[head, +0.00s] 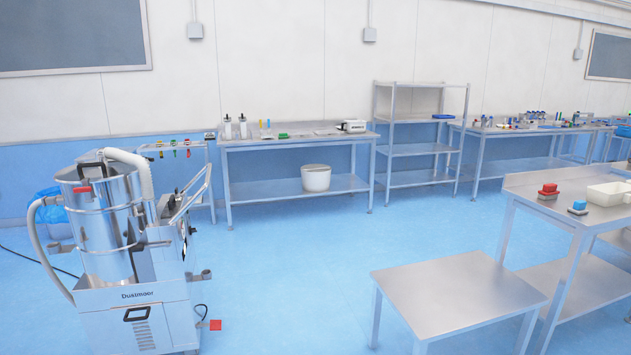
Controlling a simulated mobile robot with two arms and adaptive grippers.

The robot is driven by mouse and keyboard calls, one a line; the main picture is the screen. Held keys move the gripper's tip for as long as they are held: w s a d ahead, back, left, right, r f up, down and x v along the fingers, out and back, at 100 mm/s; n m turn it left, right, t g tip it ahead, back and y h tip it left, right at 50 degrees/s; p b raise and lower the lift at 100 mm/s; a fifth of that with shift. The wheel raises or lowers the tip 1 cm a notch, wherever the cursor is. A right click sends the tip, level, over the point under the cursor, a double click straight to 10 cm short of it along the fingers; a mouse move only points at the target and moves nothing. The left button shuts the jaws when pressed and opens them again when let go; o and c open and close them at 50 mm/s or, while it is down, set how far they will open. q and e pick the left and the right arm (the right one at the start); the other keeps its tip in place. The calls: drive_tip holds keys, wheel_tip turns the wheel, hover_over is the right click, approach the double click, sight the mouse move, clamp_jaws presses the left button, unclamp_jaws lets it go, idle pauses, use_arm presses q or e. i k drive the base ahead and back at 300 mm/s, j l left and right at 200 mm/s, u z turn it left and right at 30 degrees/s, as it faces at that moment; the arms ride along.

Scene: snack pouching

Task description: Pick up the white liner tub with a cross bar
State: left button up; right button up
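A round white tub (316,179) stands upright on the lower shelf of the steel table at the back wall. It has a pale rim on top, and it is too small to tell whether a cross bar runs over it. A low white rectangular container (609,194) sits on the right table, partly cut off by the frame edge. No cross bar can be made out on it either. Neither of my grippers shows in the head view.
A low steel table (455,297) is at front right, beside the taller right table (560,183). A steel rack (418,149) stands at the back. Blue floor (300,270) is open in the middle.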

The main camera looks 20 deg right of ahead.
sight(316, 177)
drive_tip(key=i+l+z, duration=0.15)
drive_tip(key=i, duration=0.2)
drive_tip(key=i+l+z, duration=0.2)
drive_tip(key=i+l, duration=0.15)
drive_tip(key=i, duration=0.85)
drive_tip(key=i+l, duration=0.15)
drive_tip(key=i, duration=0.9)
drive_tip(key=i+z, duration=0.15)
drive_tip(key=i, duration=0.5)
drive_tip(key=i+z, duration=0.15)
drive_tip(key=i, duration=0.5)
drive_tip(key=i+j+z, duration=0.15)
drive_tip(key=i, duration=0.45)
drive_tip(key=i+z, duration=0.2)
drive_tip(key=i, duration=0.5)
drive_tip(key=i+z, duration=0.15)
drive_tip(key=i, duration=0.55)
drive_tip(key=i+j+z, duration=0.2)
drive_tip(key=i, duration=0.5)
drive_tip(key=i+l+u, duration=0.1)
drive_tip(key=i, duration=0.45)
drive_tip(key=i+l+u, duration=0.1)
drive_tip(key=i, duration=0.5)
drive_tip(key=i+l+u, duration=0.1)
drive_tip(key=i+l, duration=0.2)
drive_tip(key=i, duration=0.25)
